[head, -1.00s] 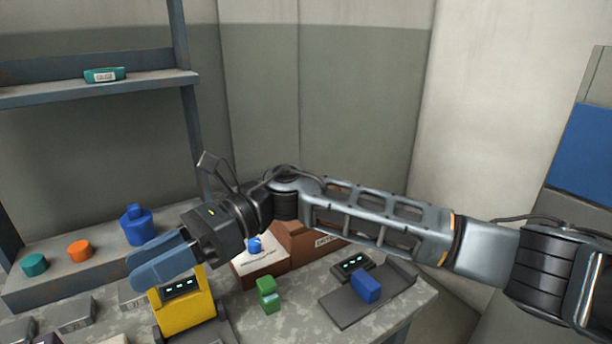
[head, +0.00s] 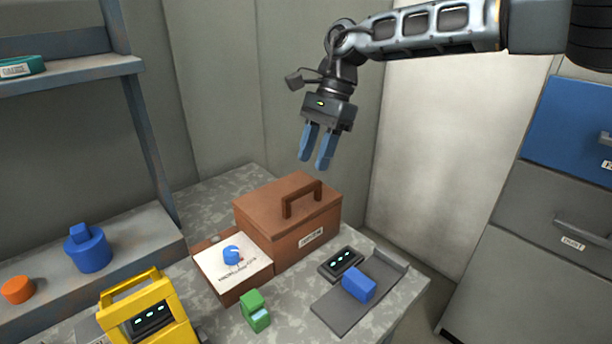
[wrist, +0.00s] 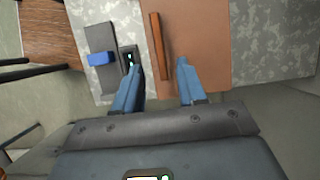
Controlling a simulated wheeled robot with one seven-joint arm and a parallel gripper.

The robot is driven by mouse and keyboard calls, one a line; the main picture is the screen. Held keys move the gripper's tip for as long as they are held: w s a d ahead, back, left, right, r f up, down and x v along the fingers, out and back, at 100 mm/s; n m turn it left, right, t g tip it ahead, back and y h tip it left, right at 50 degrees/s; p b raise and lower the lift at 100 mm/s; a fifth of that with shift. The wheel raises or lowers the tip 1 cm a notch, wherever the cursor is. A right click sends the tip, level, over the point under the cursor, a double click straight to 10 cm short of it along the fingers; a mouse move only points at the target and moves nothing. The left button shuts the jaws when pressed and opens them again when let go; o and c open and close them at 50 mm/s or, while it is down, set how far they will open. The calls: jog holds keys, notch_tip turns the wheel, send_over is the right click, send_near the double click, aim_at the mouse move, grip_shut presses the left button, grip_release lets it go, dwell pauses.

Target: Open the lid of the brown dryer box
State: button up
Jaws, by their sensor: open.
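The brown dryer box (head: 290,238) stands on the speckled bench. Its lid (head: 262,208) is closed, with a raised brown handle (head: 302,198) on top. A white label is on its front. My gripper (head: 315,166) is open and empty, pointing down, and in the head view it appears above the lid and handle, apart from them. In the wrist view, the lid (wrist: 205,30) and its handle (wrist: 159,45) show beyond my two blue fingers (wrist: 155,80). The handle lies between the fingertips' lines of sight, nearer the left finger.
A low box with a white top and blue knob (head: 232,256) adjoins the dryer box. A green object (head: 255,310), a grey tray with a blue block (head: 359,285), a small display (head: 341,263) and a yellow device (head: 150,316) stand in front. Drawers (head: 550,195) stand at right.

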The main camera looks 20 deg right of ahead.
aim_at(304, 189)
jog(key=shift+p+x, duration=0.3)
jog(key=shift+x, duration=2.6)
jog(key=shift+r, duration=0.1)
grip_shut()
